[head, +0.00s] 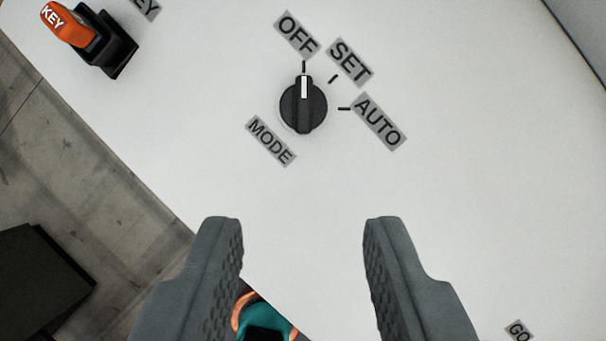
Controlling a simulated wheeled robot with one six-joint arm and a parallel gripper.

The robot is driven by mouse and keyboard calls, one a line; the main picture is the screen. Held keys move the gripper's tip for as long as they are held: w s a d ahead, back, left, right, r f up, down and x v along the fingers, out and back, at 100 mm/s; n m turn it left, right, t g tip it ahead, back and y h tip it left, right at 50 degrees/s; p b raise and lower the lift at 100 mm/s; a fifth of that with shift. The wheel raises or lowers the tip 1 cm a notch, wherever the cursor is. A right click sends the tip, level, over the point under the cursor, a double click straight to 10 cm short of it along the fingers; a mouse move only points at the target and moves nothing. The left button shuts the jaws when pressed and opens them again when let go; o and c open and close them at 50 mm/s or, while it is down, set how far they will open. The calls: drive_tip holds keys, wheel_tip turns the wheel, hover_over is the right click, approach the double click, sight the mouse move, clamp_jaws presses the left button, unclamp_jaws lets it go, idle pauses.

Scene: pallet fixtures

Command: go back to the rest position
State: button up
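My gripper (303,235) is open and empty, its two grey fingers spread wide at the bottom of the head view. Past its fingertips is a white panel (330,195) with a black mode knob (303,106). The knob's white line points up at the OFF mark. No finger touches the knob.
An orange key (69,22) sits in a black holder (105,48) at the panel's upper left. A teal and orange object (262,318), partly hidden, shows between the fingers at the bottom. A GO label (518,330) is at lower right. A dark box (40,285) stands on the grey floor (95,165) at left.

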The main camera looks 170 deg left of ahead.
drive_tip(key=s+a+f+t, duration=0.4)
drive_tip(key=s+a+f, duration=0.1)
drive_tip(key=s, duration=0.4)
drive_tip(key=s+a+f+t, duration=0.4)
drive_tip(key=s+a+f, duration=0.2)
drive_tip(key=s+a, duration=0.2)
drive_tip(key=s+a+f+n+t, duration=0.1)
drive_tip(key=s+a+f+t, duration=0.3)
drive_tip(key=s, duration=0.6)
drive_tip(key=a+f, duration=0.1)
drive_tip(key=a, duration=0.1)
drive_tip(key=shift+s+a+f+t, duration=0.25)
drive_tip(key=shift+a+f+t, duration=0.1)
drive_tip(key=shift+t, duration=0.05)
drive_tip(key=shift+c, duration=0.5)
